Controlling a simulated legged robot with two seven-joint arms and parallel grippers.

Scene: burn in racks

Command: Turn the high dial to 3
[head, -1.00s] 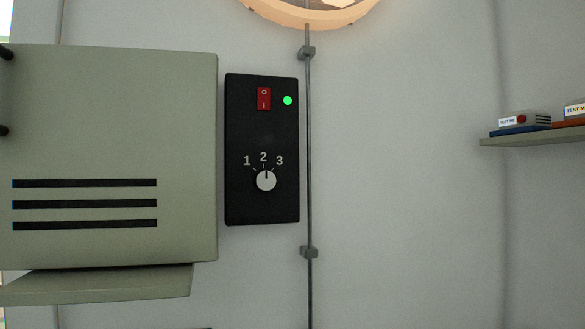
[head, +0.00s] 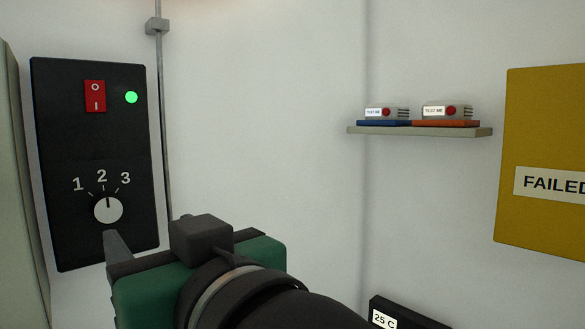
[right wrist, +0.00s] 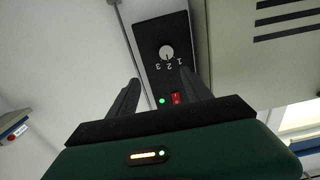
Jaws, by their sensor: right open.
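The dial (head: 108,209) is a round white knob low on a black control panel (head: 70,145) on the wall, marked 1, 2 and 3. Its dark pointer line points up at 2. My right gripper (head: 146,228) is in front of the panel's lower right, with one finger just below the dial in the picture. In the right wrist view, the dial (right wrist: 166,52) appears upside down beyond and between the two spread fingers of my right gripper (right wrist: 160,78). The gripper is open and empty, apart from the dial. My left gripper is not in view.
The panel has a red switch (head: 95,96) and a lit green lamp (head: 131,97). A thin pipe (head: 164,130) runs beside it. A shelf (head: 420,131) holds two "TEST ME" devices. A yellow "FAILED" box (head: 545,130) is at right, a dark "25 C" box (head: 405,318) below.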

